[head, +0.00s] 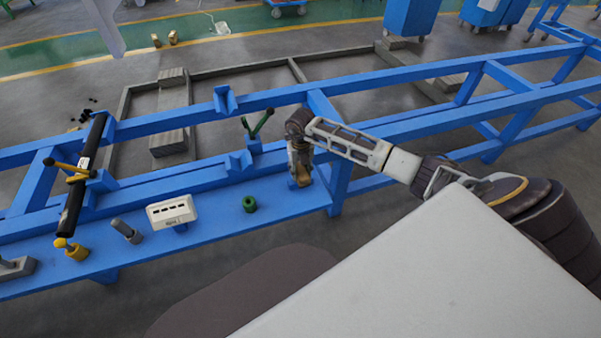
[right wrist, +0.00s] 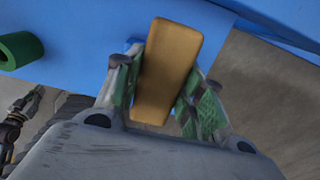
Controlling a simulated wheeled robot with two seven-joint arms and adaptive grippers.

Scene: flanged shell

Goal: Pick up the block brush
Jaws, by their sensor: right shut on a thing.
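The block brush (right wrist: 167,68) shows as a tan-brown wooden block in the right wrist view, between the green-padded fingers of my right gripper (right wrist: 157,100). The right gripper is shut on it. In the head view my right gripper (head: 300,175) points down at the right end of the blue bench shelf, with the brown block brush (head: 304,181) low between its fingers. I cannot tell whether the brush touches the shelf. Its bristles are not visible.
A green ring (head: 249,204) lies on the blue shelf (head: 290,204), left of the gripper. A white box-shaped device (head: 171,211), a grey cylinder (head: 126,231) and a black bar with yellow handles (head: 82,175) stand further left. Blue rails run behind.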

